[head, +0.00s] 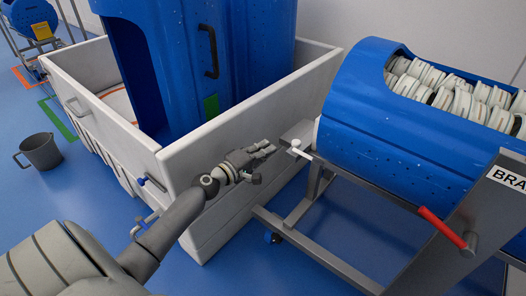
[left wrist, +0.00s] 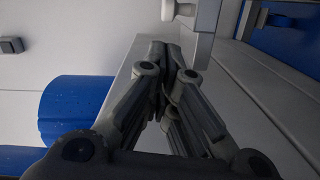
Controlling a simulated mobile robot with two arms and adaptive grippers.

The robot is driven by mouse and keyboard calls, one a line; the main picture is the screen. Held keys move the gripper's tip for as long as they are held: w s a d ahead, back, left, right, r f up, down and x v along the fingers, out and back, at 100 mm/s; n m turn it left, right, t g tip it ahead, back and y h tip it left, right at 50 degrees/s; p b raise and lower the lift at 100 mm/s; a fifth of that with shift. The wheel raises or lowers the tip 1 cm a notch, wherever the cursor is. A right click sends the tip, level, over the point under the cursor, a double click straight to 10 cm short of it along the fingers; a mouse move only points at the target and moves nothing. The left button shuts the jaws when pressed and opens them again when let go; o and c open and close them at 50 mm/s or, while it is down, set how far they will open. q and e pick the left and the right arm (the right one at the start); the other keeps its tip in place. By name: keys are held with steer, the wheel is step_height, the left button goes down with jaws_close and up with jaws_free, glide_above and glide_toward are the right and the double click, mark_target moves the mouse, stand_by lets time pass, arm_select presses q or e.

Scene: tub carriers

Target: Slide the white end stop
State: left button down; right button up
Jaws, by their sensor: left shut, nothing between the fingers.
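The white end stop (head: 299,149) is a small white knob with a short bar, beside a grey bracket at the near end of the blue tub on the grey carrier frame (head: 338,172). In the left wrist view a white knob, apparently the end stop (left wrist: 180,9), shows at the top edge, partly cut off. My left gripper (head: 268,149) is shut and empty, just left of the end stop with a small gap. In the left wrist view its fingertips (left wrist: 165,48) are together, below the knob. My right gripper is not in view.
A white bin (head: 235,130) holding an upright blue tub (head: 235,60) stands close beside my left arm. The lying blue tub (head: 385,130) holds several white pieces. A red handle (head: 447,230) is on the carrier at right. A grey bucket (head: 41,152) stands at far left.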

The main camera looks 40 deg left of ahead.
mark_target(294, 143)
arm_select(q)
steer(key=w+d, duration=0.1)
steer(key=w, duration=0.5)
steer(key=shift+w+f+b, duration=0.15)
steer(key=shift+w+b, duration=0.2)
steer(key=shift+b, duration=0.05)
steer(key=d+p, duration=0.1)
steer(key=d, duration=0.3)
steer(key=shift+s+p, duration=0.2)
steer(key=shift+p, duration=0.2)
steer(key=shift+d, duration=0.1)
